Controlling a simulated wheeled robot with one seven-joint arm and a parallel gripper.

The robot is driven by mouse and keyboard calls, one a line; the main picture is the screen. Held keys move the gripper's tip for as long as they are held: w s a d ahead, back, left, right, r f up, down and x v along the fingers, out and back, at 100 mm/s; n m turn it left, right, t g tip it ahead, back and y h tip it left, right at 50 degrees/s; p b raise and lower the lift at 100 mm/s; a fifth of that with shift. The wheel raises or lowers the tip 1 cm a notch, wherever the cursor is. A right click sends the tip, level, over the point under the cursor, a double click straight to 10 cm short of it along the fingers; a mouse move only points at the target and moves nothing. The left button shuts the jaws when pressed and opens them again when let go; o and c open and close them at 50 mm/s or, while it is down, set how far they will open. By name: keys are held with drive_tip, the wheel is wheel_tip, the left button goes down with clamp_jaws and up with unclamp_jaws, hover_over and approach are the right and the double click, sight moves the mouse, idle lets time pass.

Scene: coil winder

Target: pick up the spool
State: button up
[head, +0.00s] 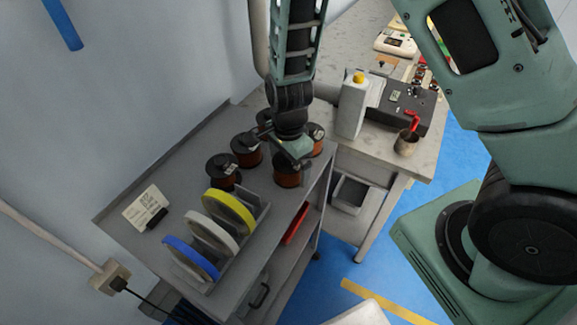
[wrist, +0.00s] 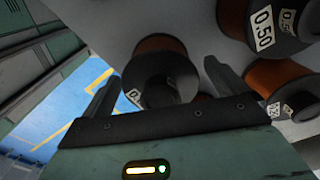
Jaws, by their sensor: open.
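Several dark spools wound with copper-brown wire stand on the grey cart top. One spool (head: 287,177) stands near the cart's right edge, directly below my gripper (head: 294,156), which hides its upper part. In the wrist view a spool (wrist: 160,72) shows between the two dark fingers of my gripper (wrist: 160,77), which are apart. I cannot tell whether the fingers are level with the spool or still above it. Its label is mostly hidden behind the gripper body.
Other spools (head: 246,150) stand close to the left and behind; some carry "0.50" labels (wrist: 263,28). Yellow, white and blue tape rolls (head: 229,212) stand in a rack at the front.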

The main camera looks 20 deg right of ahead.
drive_tip(key=shift+c, duration=0.3)
drive_tip(key=c, duration=1.4)
drive_tip(key=shift+r, duration=0.1)
drive_tip(key=shift+c, duration=0.2)
drive_tip(key=shift+r, duration=0.1)
wheel_tip(320, 180, up, 10)
drive_tip(key=shift+f, duration=0.1)
